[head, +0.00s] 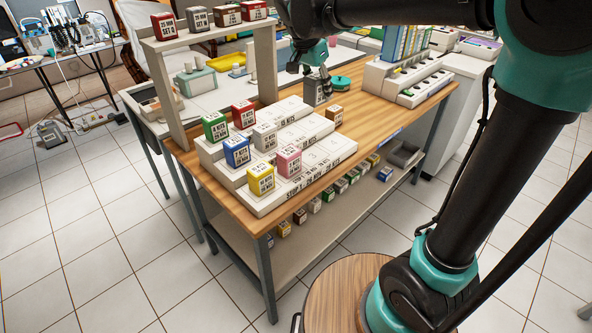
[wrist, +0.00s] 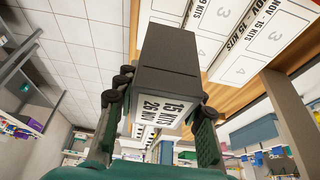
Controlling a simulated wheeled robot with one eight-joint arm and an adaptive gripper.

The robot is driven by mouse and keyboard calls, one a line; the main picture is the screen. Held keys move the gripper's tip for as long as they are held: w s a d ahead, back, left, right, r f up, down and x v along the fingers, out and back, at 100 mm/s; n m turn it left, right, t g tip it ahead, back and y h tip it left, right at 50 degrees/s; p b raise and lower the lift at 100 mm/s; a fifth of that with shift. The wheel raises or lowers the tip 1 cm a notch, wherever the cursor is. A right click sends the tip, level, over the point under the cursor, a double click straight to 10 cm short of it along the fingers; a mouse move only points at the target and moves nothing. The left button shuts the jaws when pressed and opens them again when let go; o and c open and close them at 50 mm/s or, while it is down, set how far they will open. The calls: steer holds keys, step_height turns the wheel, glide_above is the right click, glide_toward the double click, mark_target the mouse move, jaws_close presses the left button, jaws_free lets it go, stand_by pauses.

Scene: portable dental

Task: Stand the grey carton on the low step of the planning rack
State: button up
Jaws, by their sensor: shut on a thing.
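My gripper (head: 317,78) is shut on a dark grey carton (head: 314,92), behind the right end of the rack. In the wrist view the carton (wrist: 168,60) sits between the two fingers (wrist: 155,105), its white label reading 15 KITS, 26 NOV. I cannot tell whether its base is clear of the wooden top. The planning rack (head: 325,155) is a white three-step block. Its low front step holds a yellow carton (head: 260,180) and a pink carton (head: 288,160) towards the left; its right part is bare.
Blue (head: 236,151) and pale grey (head: 265,136) cartons stand on the middle step, green (head: 215,127) and red (head: 243,114) ones on the top step. A brown carton (head: 334,114) stands near the rack's right end. A raised shelf (head: 210,37) holds several cartons. A white organiser (head: 408,82) stands right.

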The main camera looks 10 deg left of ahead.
step_height(320, 180, down, 20)
steer(key=shift+r, duration=0.15)
stand_by(0.3)
steer(key=o, duration=0.8)
steer(key=shift+o, duration=0.5)
